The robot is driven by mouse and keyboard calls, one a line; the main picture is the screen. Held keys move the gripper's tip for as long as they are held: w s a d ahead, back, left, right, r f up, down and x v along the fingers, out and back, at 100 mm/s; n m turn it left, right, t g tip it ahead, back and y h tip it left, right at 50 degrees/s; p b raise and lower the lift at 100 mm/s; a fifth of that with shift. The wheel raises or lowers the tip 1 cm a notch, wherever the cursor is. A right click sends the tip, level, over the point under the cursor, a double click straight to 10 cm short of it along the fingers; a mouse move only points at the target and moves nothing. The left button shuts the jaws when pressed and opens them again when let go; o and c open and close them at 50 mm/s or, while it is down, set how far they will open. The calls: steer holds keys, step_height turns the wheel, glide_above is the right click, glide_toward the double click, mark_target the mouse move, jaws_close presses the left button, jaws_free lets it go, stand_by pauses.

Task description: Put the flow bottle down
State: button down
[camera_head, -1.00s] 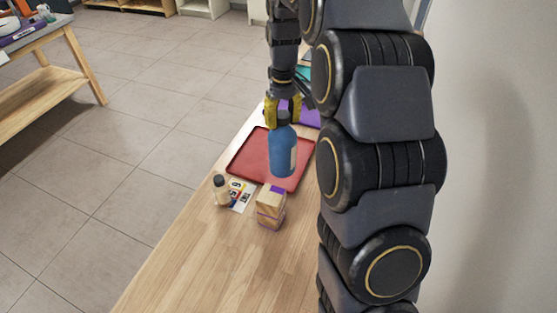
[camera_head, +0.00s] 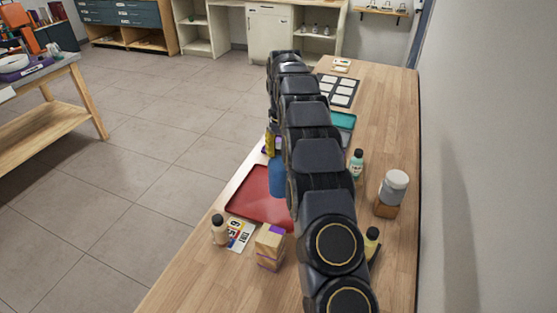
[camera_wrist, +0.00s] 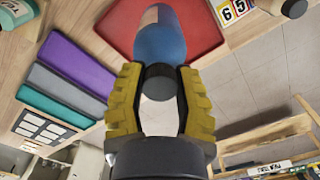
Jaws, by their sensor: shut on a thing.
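The blue flow bottle (camera_head: 277,177) is held upright at the far-left part of the red tray (camera_head: 258,198), partly hidden by my arm. My gripper (camera_head: 272,143) is shut on its top end from above. In the wrist view, the yellow fingers of my gripper (camera_wrist: 160,95) close around the dark cap of the blue bottle (camera_wrist: 162,42), with the red tray (camera_wrist: 112,22) behind it. I cannot tell whether the bottle's base touches the tray.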

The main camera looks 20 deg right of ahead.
steer(key=shift+w+d+f, duration=0.15)
steer(key=shift+w+f, duration=0.45)
steer(key=shift+f, duration=0.1)
steer(key=shift+w+d+f, duration=0.15)
steer(key=shift+w+f, duration=0.45)
steer(key=shift+f, duration=0.1)
step_height(320, 180, down, 3)
steer(key=shift+f, duration=0.1)
steer(key=c, duration=0.8)
jaws_free()
steer(key=shift+o, duration=0.2)
